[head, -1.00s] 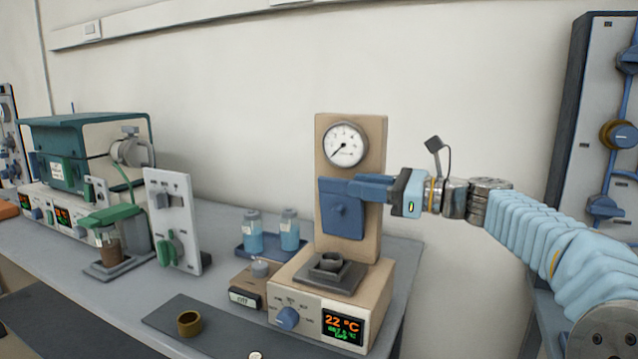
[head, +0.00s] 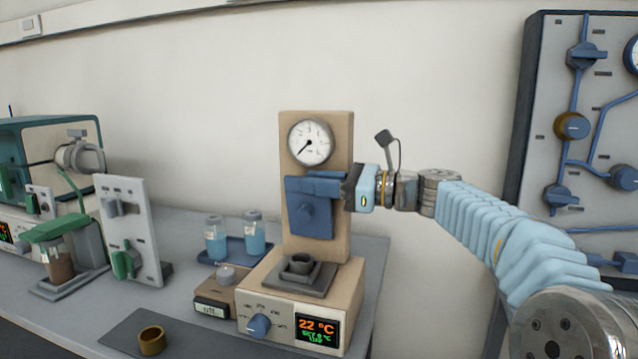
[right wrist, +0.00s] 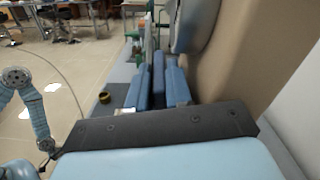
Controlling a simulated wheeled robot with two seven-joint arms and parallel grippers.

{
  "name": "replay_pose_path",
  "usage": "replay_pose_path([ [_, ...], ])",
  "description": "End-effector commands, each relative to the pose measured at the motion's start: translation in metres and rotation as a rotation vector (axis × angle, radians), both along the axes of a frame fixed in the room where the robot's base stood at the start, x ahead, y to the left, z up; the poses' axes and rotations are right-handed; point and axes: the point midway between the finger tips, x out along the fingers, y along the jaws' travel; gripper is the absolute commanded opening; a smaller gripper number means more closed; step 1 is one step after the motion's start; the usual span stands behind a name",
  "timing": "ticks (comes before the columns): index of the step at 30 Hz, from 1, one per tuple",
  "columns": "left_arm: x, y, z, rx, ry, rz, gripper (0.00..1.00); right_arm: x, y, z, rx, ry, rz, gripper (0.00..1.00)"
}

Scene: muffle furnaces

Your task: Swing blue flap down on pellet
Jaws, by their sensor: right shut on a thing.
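The blue flap (head: 308,210) is a square plate with a knob. It stands upright against the tan back panel, below the round gauge. My right gripper (head: 322,182) reaches in from the right and is shut on the flap's upper edge. In the right wrist view its fingers (right wrist: 158,88) close on a blue piece between them. Below the flap, a small dark cup-like die (head: 301,264) sits on a dark plate on the heater base. I cannot see a pellet in it. My left gripper is not in view.
The heater base (head: 270,325) shows 22 °C. A blue tray (head: 234,257) with two capped bottles stands behind left. A brass ring (head: 152,340) lies on the dark mat (head: 115,333). A grey switch panel (head: 133,225) stands further left, and a valve board (head: 560,95) is at right.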

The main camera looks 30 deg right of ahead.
Motion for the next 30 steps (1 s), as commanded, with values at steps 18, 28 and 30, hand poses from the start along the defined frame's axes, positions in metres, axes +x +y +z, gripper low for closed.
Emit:
replay_pose_path([
  [18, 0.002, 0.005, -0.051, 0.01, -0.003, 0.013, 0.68, -0.019, 0.023, -0.018, -0.199, -0.172, 0.001, 0.0],
  [28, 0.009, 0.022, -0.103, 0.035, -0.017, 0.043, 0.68, -0.039, 0.045, -0.041, -0.437, -0.375, 0.001, 0.0],
  [30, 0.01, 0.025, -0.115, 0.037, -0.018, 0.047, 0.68, -0.042, 0.049, -0.046, -0.487, -0.42, 0.001, 0.0],
])
